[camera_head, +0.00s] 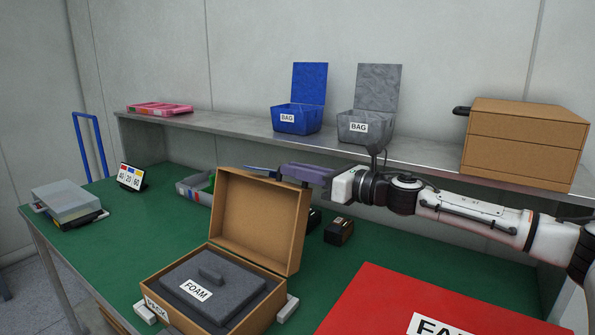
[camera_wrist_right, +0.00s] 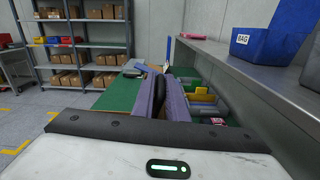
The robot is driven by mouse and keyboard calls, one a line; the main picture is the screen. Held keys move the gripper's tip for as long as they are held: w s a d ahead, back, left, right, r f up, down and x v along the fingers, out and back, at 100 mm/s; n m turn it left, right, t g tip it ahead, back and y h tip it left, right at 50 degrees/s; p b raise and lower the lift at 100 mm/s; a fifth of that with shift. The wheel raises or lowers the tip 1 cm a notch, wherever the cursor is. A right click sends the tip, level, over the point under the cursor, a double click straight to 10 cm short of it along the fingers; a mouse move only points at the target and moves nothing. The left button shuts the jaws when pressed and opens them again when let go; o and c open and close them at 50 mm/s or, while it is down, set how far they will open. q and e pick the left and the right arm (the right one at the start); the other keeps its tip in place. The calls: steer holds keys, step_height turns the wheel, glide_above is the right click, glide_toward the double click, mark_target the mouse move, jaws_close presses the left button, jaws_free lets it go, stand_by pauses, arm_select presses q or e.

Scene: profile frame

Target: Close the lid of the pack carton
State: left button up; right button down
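The brown pack carton (camera_head: 170,310) stands open at the front of the green table. Its lid (camera_head: 262,215) is hinged on the far side and stands upright, leaning slightly back. A dark grey foam block (camera_head: 222,284) labelled FOAM lies inside the box. My right gripper (camera_head: 280,171), with purple fingers, reaches in from the right at the lid's top edge, just behind it. I cannot tell whether it touches the lid. In the right wrist view its fingers (camera_wrist_right: 162,98) lie close together, with nothing clearly held. My left gripper is not in view.
A red box (camera_head: 400,300) lies front right. Blue (camera_head: 297,119) and grey (camera_head: 366,127) bag bins and a brown box (camera_head: 525,145) stand on the shelf behind. A small display (camera_head: 131,177) and a grey stack (camera_head: 67,202) sit at left. A grey tray (camera_head: 192,187) stands behind the lid.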

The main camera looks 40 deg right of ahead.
steer(key=shift+a, duration=0.1)
steer(key=shift+s+a+r+n, duration=0.2)
steer(key=shift+a+n, duration=0.2)
steer(key=shift+a, duration=0.15)
steer(key=s+a+p, duration=0.3)
steer(key=a+p, duration=0.3)
steer(key=a, duration=0.6)
steer(key=shift+s+a+r+n, duration=0.3)
steer(key=shift+s+a, duration=0.05)
steer(key=c, duration=1.8)
jaws_free()
steer(key=shift+d, duration=0.1)
steer(key=shift+r, duration=0.1)
